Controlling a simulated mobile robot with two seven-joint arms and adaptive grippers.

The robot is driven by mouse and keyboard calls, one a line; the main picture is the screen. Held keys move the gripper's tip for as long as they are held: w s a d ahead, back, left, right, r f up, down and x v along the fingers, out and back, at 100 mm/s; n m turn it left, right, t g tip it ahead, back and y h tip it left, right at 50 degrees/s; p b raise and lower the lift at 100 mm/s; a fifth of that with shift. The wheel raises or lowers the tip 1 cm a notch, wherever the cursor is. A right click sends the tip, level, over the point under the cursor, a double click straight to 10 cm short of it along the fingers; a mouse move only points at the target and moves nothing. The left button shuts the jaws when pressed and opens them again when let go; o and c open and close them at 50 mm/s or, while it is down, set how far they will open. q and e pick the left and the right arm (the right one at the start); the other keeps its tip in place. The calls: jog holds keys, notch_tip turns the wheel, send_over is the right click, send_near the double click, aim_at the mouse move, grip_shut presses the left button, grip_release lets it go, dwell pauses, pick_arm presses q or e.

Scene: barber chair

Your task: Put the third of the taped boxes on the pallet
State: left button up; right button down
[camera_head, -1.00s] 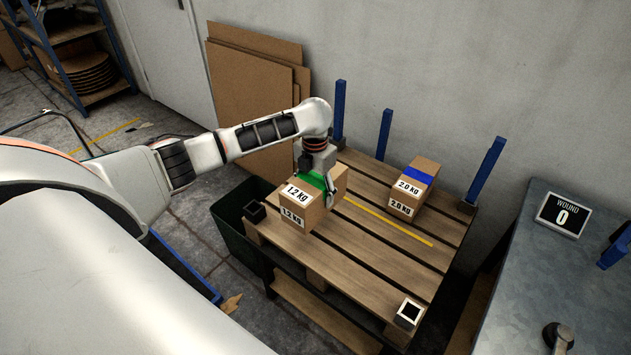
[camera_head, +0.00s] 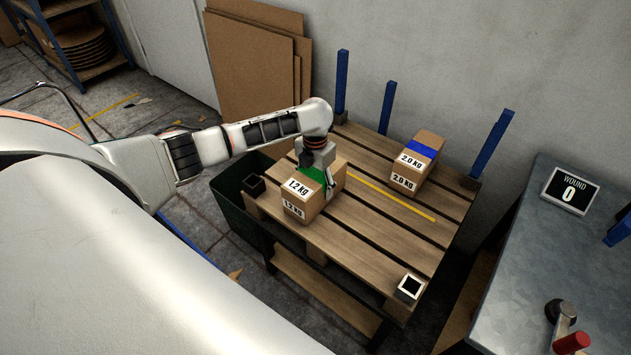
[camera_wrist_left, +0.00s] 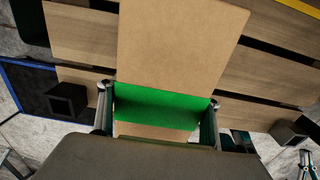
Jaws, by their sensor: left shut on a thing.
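My left gripper (camera_head: 319,173) is shut on a cardboard box with green tape (camera_head: 305,206), labelled 1.2 kg. The box is on or just above the left part of the wooden pallet (camera_head: 375,255); I cannot tell if it touches the slats. In the left wrist view the fingers (camera_wrist_left: 158,110) straddle the green-taped box (camera_wrist_left: 180,45) across the tape. A box with blue tape (camera_head: 418,163), labelled 2.0 kg, sits on the pallet's far right part, beyond a yellow line (camera_head: 390,197). My right gripper is not in view.
Blue posts (camera_head: 386,108) rise at the pallet's back corners and edge. Black square sockets (camera_head: 409,287) mark its front corners. A dark green bin (camera_head: 232,205) stands at its left. A metal bench (camera_head: 545,255) with a sign reading WOUND 0 (camera_head: 569,191) is at the right.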

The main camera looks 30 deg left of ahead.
pick_arm(q)
jog(key=shift+w, duration=0.1)
jog(key=o, duration=2.1)
jog(key=shift+c, duration=0.2)
jog(key=shift+f, duration=0.1)
notch_tip(320, 180, up, 12)
jog(key=p, duration=0.3)
jog(key=shift+f, duration=0.25)
jog(key=shift+r, duration=0.4)
